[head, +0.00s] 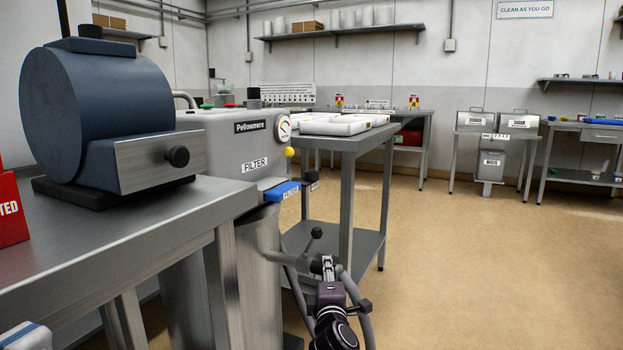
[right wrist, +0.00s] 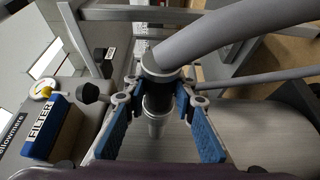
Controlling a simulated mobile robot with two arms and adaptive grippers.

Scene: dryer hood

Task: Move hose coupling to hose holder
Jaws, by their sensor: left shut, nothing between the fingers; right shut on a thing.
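The hose coupling (right wrist: 156,103) has a light collar, a dark barrel and a pale lower end in the right wrist view. A grey hose (right wrist: 235,32) curves from its collar to the upper right. My right gripper (right wrist: 158,93) is shut on the coupling, its blue-padded fingers on either side. In the head view my right gripper (head: 328,266) is low in the middle, beside a metal cylinder; the coupling is hard to make out there. Grey hose (head: 358,304) shows beside it. I cannot tell which part is the hose holder. My left gripper is not in view.
The dryer's FILTER drawer (head: 281,191), yellow knob (head: 289,152) and black knob (head: 311,177) are close above the right gripper. A steel bench (head: 95,235) fills the left. A table with trays (head: 342,125) stands behind. Open floor (head: 480,260) lies to the right.

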